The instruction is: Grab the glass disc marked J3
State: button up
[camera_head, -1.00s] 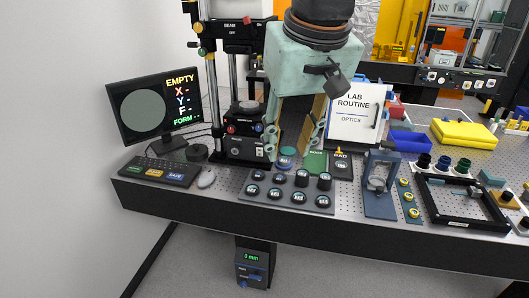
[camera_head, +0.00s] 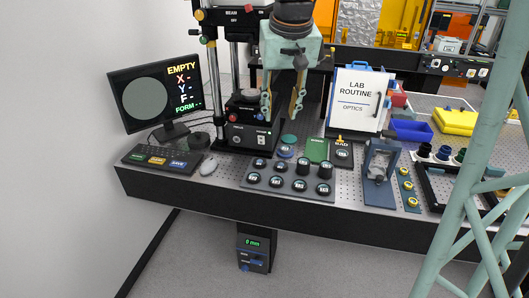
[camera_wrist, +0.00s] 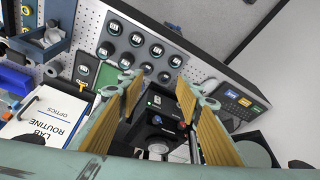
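A grey rack (camera_head: 311,198) near the front of the bench holds several round dark-rimmed pieces in two rows, with small labels. The labels are too small to read, so I cannot tell which is marked J3. The rack also shows in the wrist view (camera_wrist: 118,53). My gripper (camera_head: 281,114) is above and behind the rack, in front of the black instrument stand (camera_head: 238,136). Its two fingers are spread with nothing between them. In the wrist view my gripper (camera_wrist: 160,101) is open above the instrument base.
A monitor (camera_head: 150,100) reading EMPTY and a keyboard (camera_head: 165,161) are at left. A green pad (camera_head: 317,150) and a black BAD pad (camera_head: 342,155) lie behind the rack. A LAB ROUTINE binder (camera_head: 357,101) and blue stand (camera_head: 379,190) are to the right.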

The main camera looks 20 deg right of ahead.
jog(key=w+d+f+m+p, duration=0.1)
jog(key=w+d+f, duration=0.6)
jog(key=w+f, duration=0.3)
jog(key=w+d+f+m+p, duration=0.1)
jog(key=w+d+f, duration=0.6)
jog(key=w+f, duration=0.3)
jog(key=w, duration=0.3)
jog(key=shift+d+f+h+p, duration=0.25)
jog(key=shift+d+h+p, duration=0.05)
jog(key=shift+d+p, duration=0.1)
jog(key=shift+f, duration=0.1)
send_over(286, 147)
jog(key=s, duration=0.2)
jog(key=shift+w+a+f, duration=0.1)
jog(key=shift+a+f, duration=0.05)
jog(key=shift+f, duration=1.2)
jog(key=shift+s+a+f, duration=0.1)
jog(key=shift+a+f, duration=0.05)
jog(key=shift+f, duration=1.15)
jog(key=shift+w+a+f, duration=0.1)
jog(key=shift+a+f, duration=0.05)
jog(key=shift+f, duration=1.2)
jog(key=shift+f, duration=0.1)
jog(key=shift+x, duration=2.5)
